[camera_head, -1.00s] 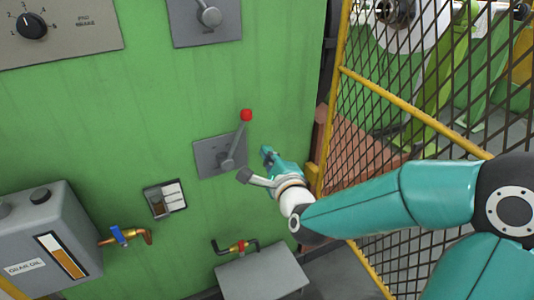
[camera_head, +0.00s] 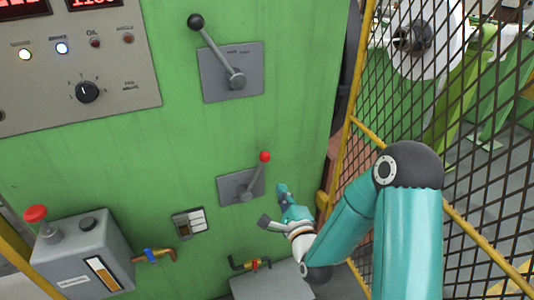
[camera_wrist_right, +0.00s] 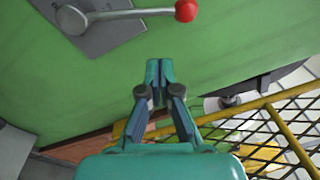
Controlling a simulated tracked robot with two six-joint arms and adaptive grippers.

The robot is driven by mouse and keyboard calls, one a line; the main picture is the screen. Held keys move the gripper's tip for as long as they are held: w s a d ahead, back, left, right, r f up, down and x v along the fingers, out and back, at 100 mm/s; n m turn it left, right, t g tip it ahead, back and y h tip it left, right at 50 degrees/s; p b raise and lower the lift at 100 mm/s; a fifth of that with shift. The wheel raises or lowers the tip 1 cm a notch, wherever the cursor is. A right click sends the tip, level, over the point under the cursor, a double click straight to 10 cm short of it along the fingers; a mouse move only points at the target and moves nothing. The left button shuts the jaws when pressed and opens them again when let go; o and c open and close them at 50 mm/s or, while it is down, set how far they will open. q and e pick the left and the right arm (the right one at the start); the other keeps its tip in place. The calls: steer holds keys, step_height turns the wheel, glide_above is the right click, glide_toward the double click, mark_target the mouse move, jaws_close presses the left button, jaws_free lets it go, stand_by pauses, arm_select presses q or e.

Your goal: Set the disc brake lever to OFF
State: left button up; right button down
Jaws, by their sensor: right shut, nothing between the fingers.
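A lever with a red knob (camera_head: 265,157) stands on a grey plate (camera_head: 230,187) low on the green panel. It tilts up and a little right in the head view. It also shows at the top of the right wrist view, with its red knob (camera_wrist_right: 187,10) pointing right. My right gripper (camera_head: 282,189) is to the right of this lever's base and below the knob, apart from it. Its fingers (camera_wrist_right: 159,68) are shut and empty. A second lever with a black knob (camera_head: 196,21) sits on a higher plate, tilted up and left. Plate lettering is unreadable. My left gripper is out of view.
A yellow-framed mesh fence (camera_head: 470,130) stands to the right, close to my right arm. A dial panel (camera_head: 125,75) is at upper left.

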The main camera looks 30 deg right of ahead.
arm_select(q)
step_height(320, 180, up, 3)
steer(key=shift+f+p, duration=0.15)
steer(key=shift+p, duration=0.55)
arm_select(e)
steer(key=shift+s+d+f+g, duration=0.25)
steer(key=shift+s+d+g, duration=0.15)
steer(key=shift+d+g, duration=0.2)
steer(key=p+x, duration=0.3)
steer(key=x, duration=0.7)
steer(key=shift+w+r, duration=0.15)
steer(key=shift+w, duration=0.05)
arm_select(q)
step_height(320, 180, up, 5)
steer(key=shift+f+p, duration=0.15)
steer(key=shift+p, duration=0.7)
arm_select(e)
steer(key=a, duration=0.1)
steer(key=a+r, duration=0.1)
steer(key=a, duration=0.1)
steer(key=shift+s+a+r, duration=0.2)
steer(key=shift+a, duration=0.15)
